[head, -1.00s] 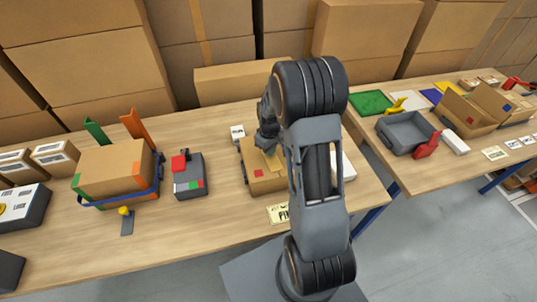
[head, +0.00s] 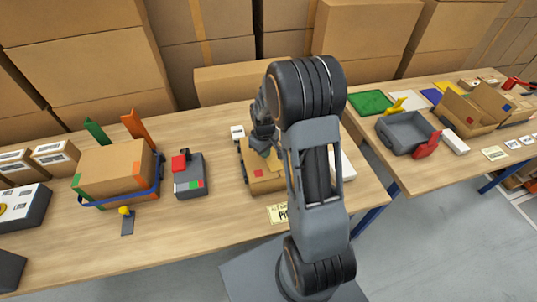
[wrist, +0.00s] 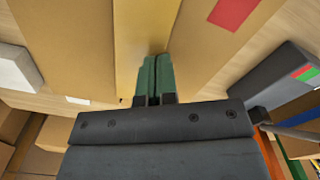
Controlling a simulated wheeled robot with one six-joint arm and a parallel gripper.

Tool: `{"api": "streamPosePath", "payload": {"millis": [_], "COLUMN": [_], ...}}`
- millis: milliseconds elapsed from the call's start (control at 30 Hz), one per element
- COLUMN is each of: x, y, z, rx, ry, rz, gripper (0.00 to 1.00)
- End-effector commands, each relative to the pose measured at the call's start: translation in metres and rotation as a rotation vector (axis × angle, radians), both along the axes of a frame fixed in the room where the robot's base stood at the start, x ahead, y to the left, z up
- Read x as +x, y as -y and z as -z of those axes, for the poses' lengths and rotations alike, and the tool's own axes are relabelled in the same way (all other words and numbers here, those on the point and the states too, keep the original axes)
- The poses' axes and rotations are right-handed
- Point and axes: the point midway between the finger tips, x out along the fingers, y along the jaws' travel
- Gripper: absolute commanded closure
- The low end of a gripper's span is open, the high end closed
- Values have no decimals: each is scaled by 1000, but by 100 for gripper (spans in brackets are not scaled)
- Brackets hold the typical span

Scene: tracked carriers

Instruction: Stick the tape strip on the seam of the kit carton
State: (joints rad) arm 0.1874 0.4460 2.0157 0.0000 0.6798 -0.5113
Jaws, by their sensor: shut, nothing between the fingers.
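The kit carton (head: 264,185) is a small tan box with a red label, on the near table behind my arm. In the wrist view the carton top (wrist: 75,45) fills much of the upper picture. A yellowish tape strip (wrist: 138,30) runs along the middle of that top, and it looks flat. The seam under it is hidden. My gripper (wrist: 157,60) has green fingers, shut together with nothing between them, over the strip. Whether the fingertips touch it I cannot tell. In the head view my gripper (head: 266,151) is over the carton top, partly hidden by my arm.
A grey box with a red block (head: 189,180) stands left of the carton. Further left is a strapped carton (head: 108,170) with green and orange uprights. A printed card (head: 279,213) lies in front. The right table holds a grey tray (head: 405,135). Large cartons stand behind.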

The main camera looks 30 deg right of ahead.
Motion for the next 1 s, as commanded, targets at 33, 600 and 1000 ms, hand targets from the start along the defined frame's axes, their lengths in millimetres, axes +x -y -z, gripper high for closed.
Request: {"api": "streamPosePath", "payload": {"millis": [33,600,1000], "x": [-1,-6,-9], "y": [-3,-33,-53], "z": [0,0,0], "rx": [0,0,0], "ry": [0,0,0], "rz": [-2,-1,-2], "gripper": [100,100,100]}}
